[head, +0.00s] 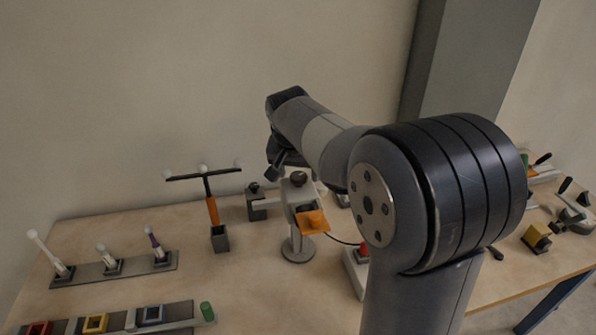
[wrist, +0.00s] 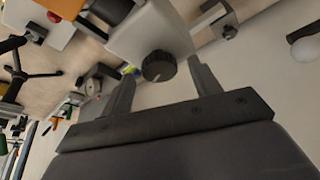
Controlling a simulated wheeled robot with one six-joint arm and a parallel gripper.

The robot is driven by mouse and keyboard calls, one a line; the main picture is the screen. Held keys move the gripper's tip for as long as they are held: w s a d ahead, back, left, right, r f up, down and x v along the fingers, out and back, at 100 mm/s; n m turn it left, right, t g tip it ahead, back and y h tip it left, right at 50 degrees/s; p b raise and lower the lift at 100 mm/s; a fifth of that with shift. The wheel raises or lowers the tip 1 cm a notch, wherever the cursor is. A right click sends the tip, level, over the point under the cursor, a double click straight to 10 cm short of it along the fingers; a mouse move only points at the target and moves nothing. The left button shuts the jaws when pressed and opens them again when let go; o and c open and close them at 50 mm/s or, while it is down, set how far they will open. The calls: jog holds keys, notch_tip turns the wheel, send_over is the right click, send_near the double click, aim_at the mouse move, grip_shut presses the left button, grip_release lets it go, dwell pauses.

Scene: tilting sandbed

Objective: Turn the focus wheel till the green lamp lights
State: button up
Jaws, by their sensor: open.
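A dark ridged knob, which looks like the focus wheel (wrist: 158,66), sits on a pale grey housing (wrist: 150,32) in the wrist view. In the head view my gripper (head: 279,166) is just left of and above the knob. I cannot make out a green lamp.
A white box with a red button (head: 363,248) stands right of the stand. A T-shaped rack (head: 205,175) and a dark post (head: 255,204) stand to the left. A strip with several upright handles (head: 115,268) lies far left. My arm hides part of the table's right side.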

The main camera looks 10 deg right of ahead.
jog(key=shift+w+f, duration=0.1)
jog(key=shift+f, duration=0.15)
jog(key=c, duration=1)
